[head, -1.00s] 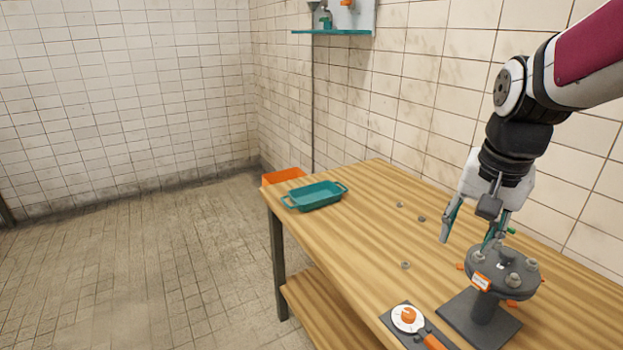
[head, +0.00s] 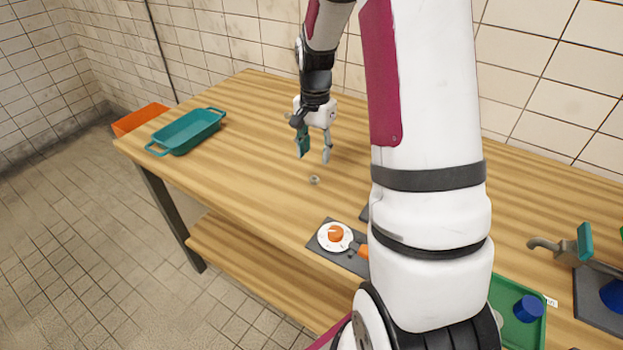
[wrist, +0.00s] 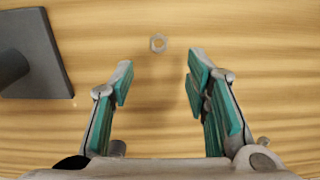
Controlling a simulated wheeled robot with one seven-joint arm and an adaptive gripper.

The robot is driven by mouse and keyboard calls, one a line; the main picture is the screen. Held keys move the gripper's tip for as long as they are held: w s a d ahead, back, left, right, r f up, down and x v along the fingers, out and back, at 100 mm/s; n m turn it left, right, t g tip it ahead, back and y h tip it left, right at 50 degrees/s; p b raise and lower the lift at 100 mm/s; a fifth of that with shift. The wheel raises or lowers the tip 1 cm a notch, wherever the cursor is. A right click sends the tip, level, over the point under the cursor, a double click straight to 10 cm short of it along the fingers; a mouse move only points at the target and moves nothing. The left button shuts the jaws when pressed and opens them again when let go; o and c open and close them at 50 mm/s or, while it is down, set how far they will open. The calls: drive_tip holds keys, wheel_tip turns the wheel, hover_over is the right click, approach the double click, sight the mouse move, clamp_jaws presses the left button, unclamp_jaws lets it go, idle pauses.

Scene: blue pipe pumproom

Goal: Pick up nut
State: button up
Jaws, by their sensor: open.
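A small grey nut (head: 314,180) lies flat on the wooden table in the head view. It also shows in the wrist view (wrist: 158,43), at the top middle, just beyond the fingertips and between their lines. My gripper (head: 315,155) is open and empty above the table, near the nut and apart from it. In the wrist view, my gripper's (wrist: 160,68) teal-padded fingers are spread wide with only bare wood between them.
A teal tray (head: 168,143) stands at the table's left end, beside an orange bin (head: 128,124). A dark plate with a white and orange dial (head: 335,236) lies near the front edge. A dark base plate (wrist: 50,75) is left of the fingers in the wrist view.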

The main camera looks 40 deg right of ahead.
sight(314, 180)
drive_tip(key=shift+s+a+f+p, duration=0.1)
drive_tip(key=shift+f+p, duration=0.05)
drive_tip(key=shift+f, duration=1.8)
drive_tip(key=shift+s+a+f+p, duration=0.1)
drive_tip(key=shift+f+p, duration=0.05)
drive_tip(key=shift+f, duration=1.75)
clamp_jaws()
